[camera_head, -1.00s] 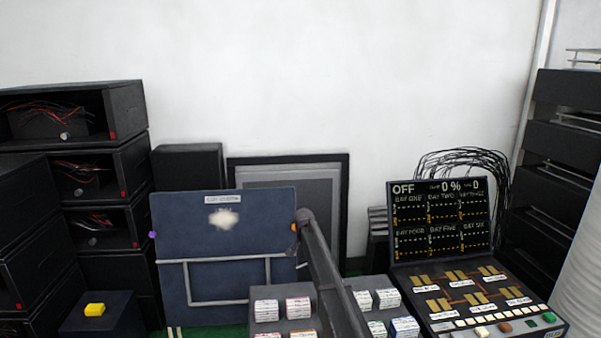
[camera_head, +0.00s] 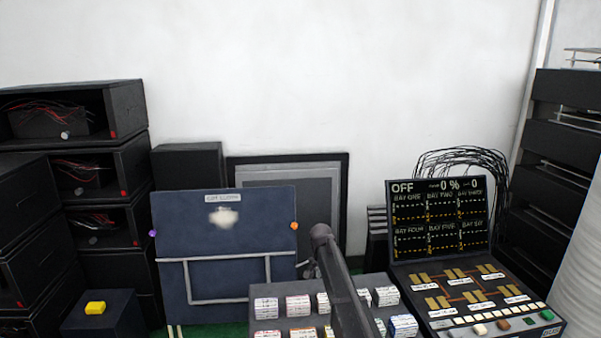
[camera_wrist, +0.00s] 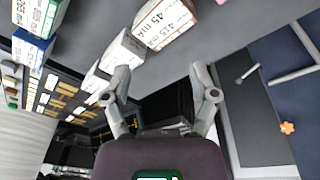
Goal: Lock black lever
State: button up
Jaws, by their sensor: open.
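I cannot make out a black lever for certain in either view. A small grey lever-like part (camera_wrist: 247,72) shows at the right of the wrist view, beside a dark blue panel (camera_wrist: 300,90). The same blue panel (camera_head: 228,255) stands left of centre in the head view, with an orange knob (camera_head: 294,226) on its right edge and a purple knob (camera_head: 152,233) on its left. My gripper (camera_wrist: 160,78) is open and empty, its fingers apart in the wrist view. In the head view my arm rises in front of the box block, and the gripper itself is not distinguishable.
A grey block (camera_head: 284,298) holds several small labelled boxes close to my arm. A console (camera_head: 475,290) with a screen reading OFF stands to the right. Black racks (camera_head: 100,165) stand at the left, with a yellow button (camera_head: 95,308) below. The wall above is clear.

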jog(key=s+d+n+g+y, duration=0.1)
jog(key=s+d+n, duration=0.25)
jog(key=s, duration=1.35)
jog(key=s+d+n+y, duration=0.1)
jog(key=s+d+n, duration=0.3)
jog(key=s, duration=1.3)
notch_tip(320, 180, down, 22)
jog(key=f+b, duration=0.1)
jog(key=b, duration=2.1)
notch_tip(320, 180, up, 36)
jog(key=p, duration=3.5)
jog(key=shift+d, duration=0.25)
jog(key=shift+m, duration=0.25)
